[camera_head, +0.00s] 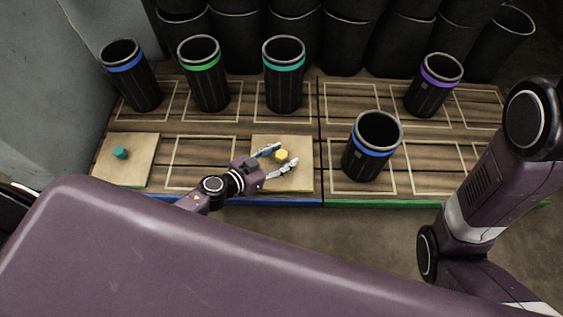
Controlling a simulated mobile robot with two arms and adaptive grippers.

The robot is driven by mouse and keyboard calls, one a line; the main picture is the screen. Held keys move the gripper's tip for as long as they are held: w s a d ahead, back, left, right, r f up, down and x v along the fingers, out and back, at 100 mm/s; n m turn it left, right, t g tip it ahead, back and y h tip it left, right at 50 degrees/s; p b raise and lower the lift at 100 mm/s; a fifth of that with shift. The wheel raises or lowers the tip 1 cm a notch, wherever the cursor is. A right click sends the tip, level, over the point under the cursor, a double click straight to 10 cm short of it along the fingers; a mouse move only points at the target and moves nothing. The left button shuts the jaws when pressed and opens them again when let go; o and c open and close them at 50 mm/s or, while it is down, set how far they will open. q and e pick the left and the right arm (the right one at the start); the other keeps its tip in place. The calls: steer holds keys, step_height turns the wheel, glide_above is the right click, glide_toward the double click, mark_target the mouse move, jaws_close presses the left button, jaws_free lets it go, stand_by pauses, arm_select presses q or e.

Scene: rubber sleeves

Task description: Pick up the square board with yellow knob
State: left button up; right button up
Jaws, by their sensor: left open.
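The square board with the yellow knob (301,178) lies flat on the wooden platform, left of the platform's middle seam. Its yellow knob (282,155) stands up near the board's centre. My left gripper (281,158) is over this board, its two fingers open on either side of the knob. I cannot tell whether the fingers touch the knob. Part of the board's left side is hidden by the gripper. My right arm shows at the right edge, but its gripper is out of view.
A second board with a teal knob (142,172) lies at the platform's left end. Black sleeves with blue (125,65), green (202,65), teal (284,65) and purple (435,75) bands stand behind. Another blue-banded sleeve (366,160) stands right of the yellow-knob board. More black cylinders line the back.

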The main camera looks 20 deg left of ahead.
arm_select(q)
jaws_close()
steer(key=shift+r, duration=0.1)
stand_by(0.4)
